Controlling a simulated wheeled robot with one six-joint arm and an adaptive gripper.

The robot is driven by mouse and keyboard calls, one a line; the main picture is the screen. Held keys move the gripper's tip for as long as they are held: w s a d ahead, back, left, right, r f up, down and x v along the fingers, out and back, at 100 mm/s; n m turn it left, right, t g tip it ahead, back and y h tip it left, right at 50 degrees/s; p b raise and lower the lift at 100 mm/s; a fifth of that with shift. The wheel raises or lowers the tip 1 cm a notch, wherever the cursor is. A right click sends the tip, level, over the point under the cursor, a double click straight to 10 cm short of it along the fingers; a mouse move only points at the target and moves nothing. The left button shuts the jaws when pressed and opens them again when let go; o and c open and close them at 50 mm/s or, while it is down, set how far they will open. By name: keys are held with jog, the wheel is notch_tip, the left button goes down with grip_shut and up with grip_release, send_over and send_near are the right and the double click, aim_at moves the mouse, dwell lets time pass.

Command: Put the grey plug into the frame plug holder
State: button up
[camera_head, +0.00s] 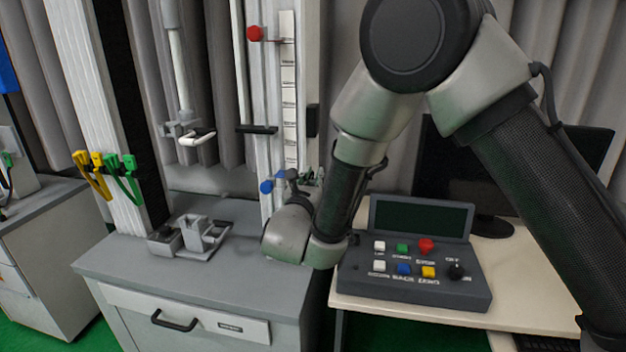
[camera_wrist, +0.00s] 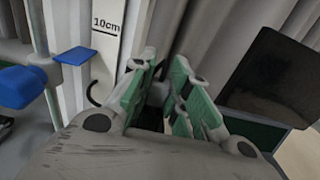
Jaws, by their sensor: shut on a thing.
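My gripper (camera_wrist: 160,76) has green-padded fingers and is shut on a small grey thing, taken as the grey plug; the fingers mostly hide it. In the head view my gripper (camera_head: 312,178) is mostly hidden behind my wrist, close beside the foot of the tower frame (camera_head: 262,120). The frame's scale strip, marked 10cm (camera_wrist: 108,28), stands left of the fingers in the wrist view. A dark cable loop (camera_wrist: 92,96) hangs by it. I cannot make out the plug holder clearly.
Blue knobs (camera_head: 266,187) sit on the frame left of my gripper; a blue plate (camera_wrist: 75,56) shows close by. A control box (camera_head: 415,295) and a monitor (camera_head: 455,170) stand right. A grey metal fixture (camera_head: 195,238) sits on the cabinet. Yellow and green clips (camera_head: 105,165) hang left.

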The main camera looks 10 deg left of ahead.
jog(key=shift+f, duration=0.2)
jog(key=o, duration=0.9)
